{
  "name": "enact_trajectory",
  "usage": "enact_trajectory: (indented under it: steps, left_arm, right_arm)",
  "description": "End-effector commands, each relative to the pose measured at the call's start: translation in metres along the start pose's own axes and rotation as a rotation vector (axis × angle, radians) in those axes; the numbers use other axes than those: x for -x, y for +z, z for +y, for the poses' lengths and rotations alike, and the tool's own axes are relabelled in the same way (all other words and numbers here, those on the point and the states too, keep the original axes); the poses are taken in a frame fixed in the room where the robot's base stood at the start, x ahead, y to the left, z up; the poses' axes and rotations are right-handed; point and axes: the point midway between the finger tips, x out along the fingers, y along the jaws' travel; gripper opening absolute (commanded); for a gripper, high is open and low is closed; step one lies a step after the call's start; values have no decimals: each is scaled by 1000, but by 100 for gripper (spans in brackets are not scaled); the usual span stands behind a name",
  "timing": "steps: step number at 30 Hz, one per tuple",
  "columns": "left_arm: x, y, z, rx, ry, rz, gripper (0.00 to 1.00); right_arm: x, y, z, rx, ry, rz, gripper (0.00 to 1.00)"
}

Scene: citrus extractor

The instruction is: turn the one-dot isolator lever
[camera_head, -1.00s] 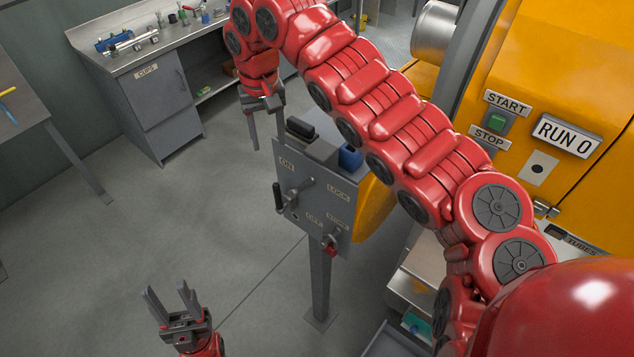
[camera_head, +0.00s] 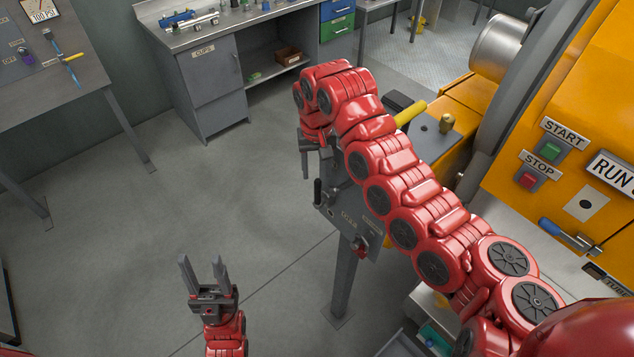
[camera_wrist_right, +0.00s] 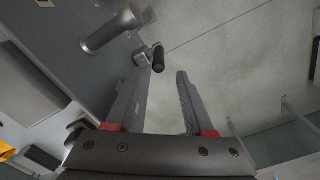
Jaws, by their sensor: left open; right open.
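A grey isolator panel (camera_head: 349,216) stands on a post. Near its left edge is a lever with a black grip (camera_head: 318,191); its lower right carries a red-handled lever (camera_head: 361,244). I cannot make out dot marks on either. My right gripper (camera_head: 315,172) is open just above the black grip, and my right arm hides the panel's upper part. In the right wrist view the black grip (camera_wrist_right: 158,59) lies just beyond the open fingertips, apparently not between them. My left gripper (camera_head: 203,262) is open and empty, low over the floor, left of the post.
The orange machine (camera_head: 560,90) with START and STOP buttons stands at right. A yellow handle (camera_head: 410,113) and a brass knob (camera_head: 446,122) sit behind my right arm. A bench with a cups cabinet (camera_head: 208,80) is at the back.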

Motion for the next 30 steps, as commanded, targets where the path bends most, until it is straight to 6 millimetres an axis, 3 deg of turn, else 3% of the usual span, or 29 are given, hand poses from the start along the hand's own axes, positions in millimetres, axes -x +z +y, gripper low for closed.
enact_trajectory:
  steps: [12, 25, 30]
  left_arm:
    - [-6, -1, 0, 0, 0, 0, 50]
    - [-6, -1, 0, 0, 0, 0, 50]
    - [-6, -1, 0, 0, 0, 0, 50]
  right_arm:
    - [-52, 0, -2, 0, -3, -2, 53]
    - [-61, 0, 0, 0, 1, -1, 53]
    - [-61, 0, 0, 0, 1, -2, 24]
